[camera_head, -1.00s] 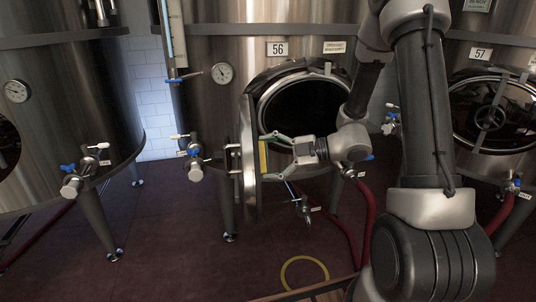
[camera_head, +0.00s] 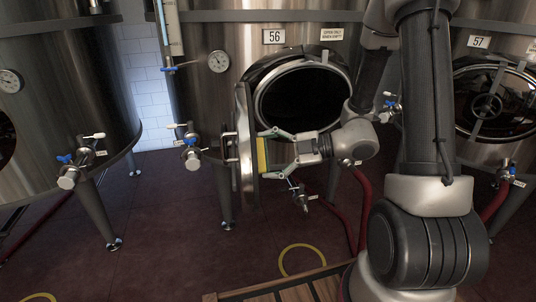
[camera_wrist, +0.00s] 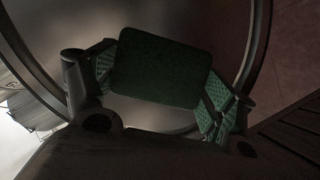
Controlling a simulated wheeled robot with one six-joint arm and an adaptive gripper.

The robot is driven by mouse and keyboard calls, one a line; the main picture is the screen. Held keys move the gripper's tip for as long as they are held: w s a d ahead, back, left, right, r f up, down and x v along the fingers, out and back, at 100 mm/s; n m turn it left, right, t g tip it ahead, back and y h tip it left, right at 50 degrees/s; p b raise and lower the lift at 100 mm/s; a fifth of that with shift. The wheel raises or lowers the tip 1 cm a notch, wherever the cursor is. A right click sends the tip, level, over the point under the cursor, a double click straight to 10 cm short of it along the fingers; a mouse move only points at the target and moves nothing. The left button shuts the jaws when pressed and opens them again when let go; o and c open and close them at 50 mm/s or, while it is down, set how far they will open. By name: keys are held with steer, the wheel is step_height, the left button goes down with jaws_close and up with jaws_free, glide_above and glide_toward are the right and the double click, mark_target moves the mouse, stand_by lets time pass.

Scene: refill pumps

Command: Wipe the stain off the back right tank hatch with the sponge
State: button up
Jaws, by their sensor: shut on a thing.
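The open hatch (camera_head: 246,110) of tank 56 is swung out to the left of its dark round opening (camera_head: 300,98), seen nearly edge-on. My gripper (camera_head: 270,158) is shut on the sponge (camera_head: 262,155), whose yellow side shows in the head view. The sponge is at the hatch's inner face, touching or very close to it. In the wrist view the sponge's dark green back (camera_wrist: 160,68) sits between the green finger pads, and the hatch's inner face (camera_wrist: 150,115) with its round rim lies behind it. I see no stain; the sponge covers part of the face.
A valve with a blue handle (camera_head: 191,150) stands left of the hatch. Another tap (camera_head: 301,196) and a red hose (camera_head: 362,205) are below. Neighbouring tanks stand left (camera_head: 60,90) and right (camera_head: 500,110). A wooden slatted platform (camera_head: 285,288) is at the bottom. Open floor lies left.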

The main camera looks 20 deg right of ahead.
steer(key=shift+d, duration=0.1)
steer(key=shift+s+d, duration=0.15)
steer(key=shift+d, duration=1.3)
steer(key=shift+s+d, duration=0.1)
steer(key=shift+d, duration=1.35)
steer(key=shift+d, duration=0.1)
steer(key=shift+s+d, duration=0.15)
steer(key=shift+d, duration=1.25)
